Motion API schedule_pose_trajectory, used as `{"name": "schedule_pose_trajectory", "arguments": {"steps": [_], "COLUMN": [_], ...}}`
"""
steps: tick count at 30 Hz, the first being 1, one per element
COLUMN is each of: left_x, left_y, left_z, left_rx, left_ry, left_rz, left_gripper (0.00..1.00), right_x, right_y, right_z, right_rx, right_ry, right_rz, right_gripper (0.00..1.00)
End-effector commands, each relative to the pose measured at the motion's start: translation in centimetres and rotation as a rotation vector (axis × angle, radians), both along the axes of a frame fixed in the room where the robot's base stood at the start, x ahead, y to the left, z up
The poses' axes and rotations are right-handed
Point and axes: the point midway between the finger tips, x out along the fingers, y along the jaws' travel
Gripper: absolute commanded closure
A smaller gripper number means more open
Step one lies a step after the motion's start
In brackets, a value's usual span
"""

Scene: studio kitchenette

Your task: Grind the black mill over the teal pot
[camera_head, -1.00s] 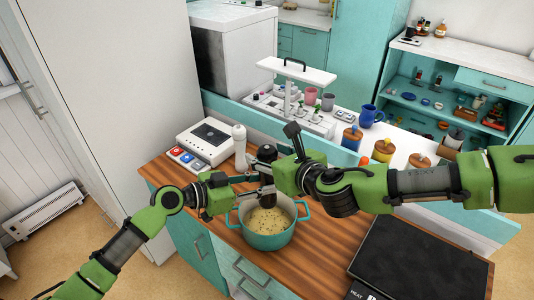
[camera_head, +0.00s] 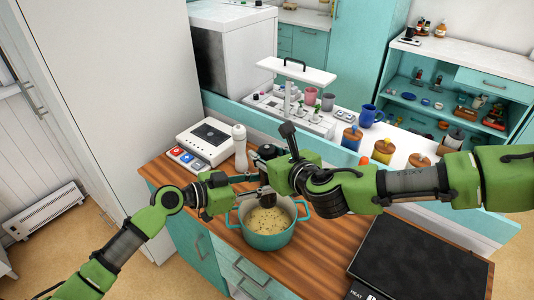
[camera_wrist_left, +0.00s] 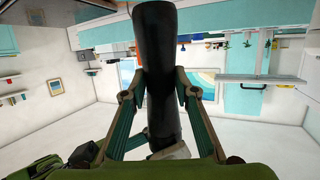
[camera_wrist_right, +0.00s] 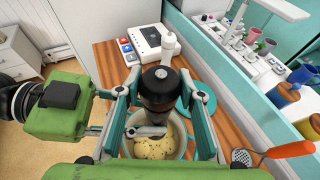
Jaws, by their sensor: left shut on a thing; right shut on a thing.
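The black mill (camera_head: 267,152) is upright above the teal pot (camera_head: 268,241), mostly hidden in the head view by my right gripper. In the right wrist view the mill's top (camera_wrist_right: 160,82) sits between the fingers of my right gripper (camera_wrist_right: 163,88), which is shut on it. My left gripper (camera_head: 245,186) is shut on the lower part of the mill; in the left wrist view the dark mill body (camera_wrist_left: 157,70) stands between its fingers. The pot is open and holds pale yellow food with dark specks (camera_head: 268,221).
A white bottle-shaped mill (camera_head: 240,147) and a white device with coloured buttons (camera_head: 204,143) stand behind the pot. A black hob (camera_head: 418,258) lies at the right of the wooden counter (camera_head: 325,243). A slotted spatula with an orange handle (camera_wrist_right: 290,150) shows in the right wrist view.

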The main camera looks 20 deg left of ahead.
Motion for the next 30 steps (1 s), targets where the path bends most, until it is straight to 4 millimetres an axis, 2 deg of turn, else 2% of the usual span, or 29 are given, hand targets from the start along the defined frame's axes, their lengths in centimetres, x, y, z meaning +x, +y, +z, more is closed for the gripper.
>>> {"name": "schedule_pose_trajectory", "arguments": {"steps": [8,21,30], "left_x": [-0.05,-0.09,-0.12], "left_y": [-0.13,-0.19,-0.23], "left_z": [0.1,0.1,0.08], "left_rx": [-0.002,-0.002,-0.001], "left_ry": [-0.001,-0.001,0.0], "left_rz": [-0.003,-0.005,-0.006], "left_gripper": [1.0,1.0,1.0], "right_x": [-0.1,-0.03,0.07], "right_y": [0.19,0.16,0.02], "right_z": [-0.01,-0.02,0.03], "right_rx": [0.0,-0.002,-0.002], "right_ry": [-0.002,-0.008,-0.013], "right_rz": [-0.189,-0.592,-0.793], "right_gripper": [0.86,0.86,0.86]}}
